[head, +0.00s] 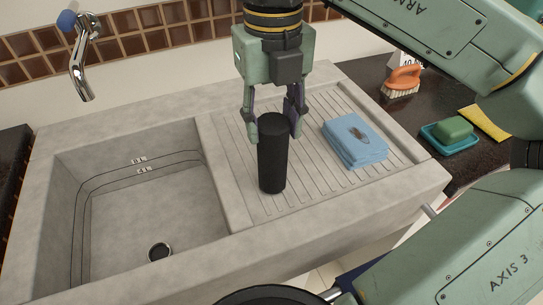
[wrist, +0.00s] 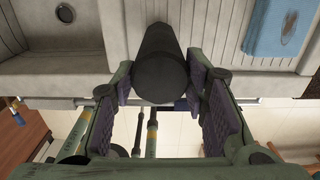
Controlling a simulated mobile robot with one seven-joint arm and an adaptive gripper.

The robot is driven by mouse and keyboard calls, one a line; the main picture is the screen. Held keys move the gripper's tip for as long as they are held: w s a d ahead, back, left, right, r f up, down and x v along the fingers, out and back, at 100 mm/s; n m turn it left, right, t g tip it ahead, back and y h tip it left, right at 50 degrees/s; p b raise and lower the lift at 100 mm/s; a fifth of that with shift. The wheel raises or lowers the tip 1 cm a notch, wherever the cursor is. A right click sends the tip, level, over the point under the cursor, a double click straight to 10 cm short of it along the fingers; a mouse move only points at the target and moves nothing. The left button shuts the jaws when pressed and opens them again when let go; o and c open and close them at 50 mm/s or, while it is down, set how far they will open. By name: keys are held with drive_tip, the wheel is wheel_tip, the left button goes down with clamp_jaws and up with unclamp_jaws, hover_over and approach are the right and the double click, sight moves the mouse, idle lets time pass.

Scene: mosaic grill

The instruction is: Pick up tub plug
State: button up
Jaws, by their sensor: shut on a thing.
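The tub plug appears to be the tall black cylinder (head: 272,160), upright over the ribbed drainboard (head: 230,150) near the sink's divider. Whether its base touches the drainboard is unclear. My gripper (head: 272,128) points down with its fingers on either side of the cylinder's top, shut on it. In the wrist view the tub plug (wrist: 160,60) lies between the two dark finger pads of my gripper (wrist: 160,92).
The empty sink basin (head: 150,215) with a dark round drain (head: 159,251) is at left, under a tap (head: 80,60). A folded blue cloth (head: 355,142) with a dark mark lies right of the tub plug. A brush (head: 402,80) and green sponge (head: 453,128) sit on the counter.

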drive_tip(key=shift+r+p, duration=2.6)
drive_tip(key=shift+r, duration=1.15)
drive_tip(key=shift+f, duration=0.1)
